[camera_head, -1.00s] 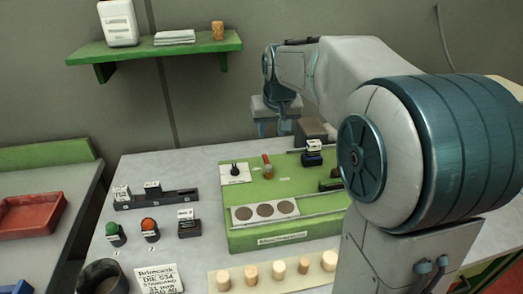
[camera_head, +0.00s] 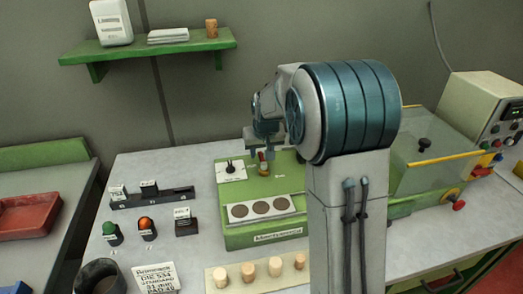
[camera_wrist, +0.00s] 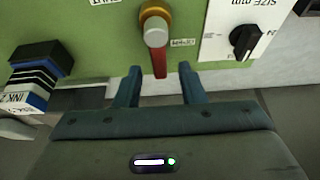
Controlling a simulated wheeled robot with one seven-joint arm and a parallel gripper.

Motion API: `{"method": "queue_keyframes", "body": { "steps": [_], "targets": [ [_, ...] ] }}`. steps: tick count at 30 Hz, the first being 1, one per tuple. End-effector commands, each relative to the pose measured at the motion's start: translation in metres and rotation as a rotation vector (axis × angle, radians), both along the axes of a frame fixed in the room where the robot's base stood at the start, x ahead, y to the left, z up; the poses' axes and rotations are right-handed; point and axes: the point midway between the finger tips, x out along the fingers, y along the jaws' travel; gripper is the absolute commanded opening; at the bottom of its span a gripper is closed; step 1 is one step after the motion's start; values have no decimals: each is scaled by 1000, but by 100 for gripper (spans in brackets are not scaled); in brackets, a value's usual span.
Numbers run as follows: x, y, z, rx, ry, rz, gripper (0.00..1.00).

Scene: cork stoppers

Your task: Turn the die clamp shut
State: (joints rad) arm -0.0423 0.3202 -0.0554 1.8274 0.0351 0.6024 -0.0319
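The die clamp appears to be the red lever (camera_wrist: 160,62) with a brass collar and grey knob on the green machine. In the wrist view the lever points toward my gripper (camera_wrist: 158,80). The gripper is open, and the lever's tip sits between its fingertips with a gap on each side. In the head view my gripper (camera_head: 263,153) is low at the back of the machine, right by the clamp (camera_head: 263,168). A small label beside the lever and part of a "SHUT" label show in the wrist view.
A black size knob on a white plate (camera_head: 230,171) is close left of the clamp. An ink block (camera_wrist: 40,72) stands on the machine's other side. Corks (camera_head: 248,271) stand on a board in front. My arm hides the machine's right part.

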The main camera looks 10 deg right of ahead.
Motion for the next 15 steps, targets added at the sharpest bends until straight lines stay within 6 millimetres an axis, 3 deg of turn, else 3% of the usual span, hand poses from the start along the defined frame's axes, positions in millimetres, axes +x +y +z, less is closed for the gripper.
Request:
{"method": "queue_keyframes", "body": {
  "steps": [8, 9, 13, 15],
  "targets": [
    [1, 0, -2, 0, -1, 0, 36],
    [1, 0, -2, 0, -1, 0, 34],
    [1, 0, -2, 0, -1, 0, 0],
    [1, 0, -2, 0, -1, 0, 0]
  ]
}}
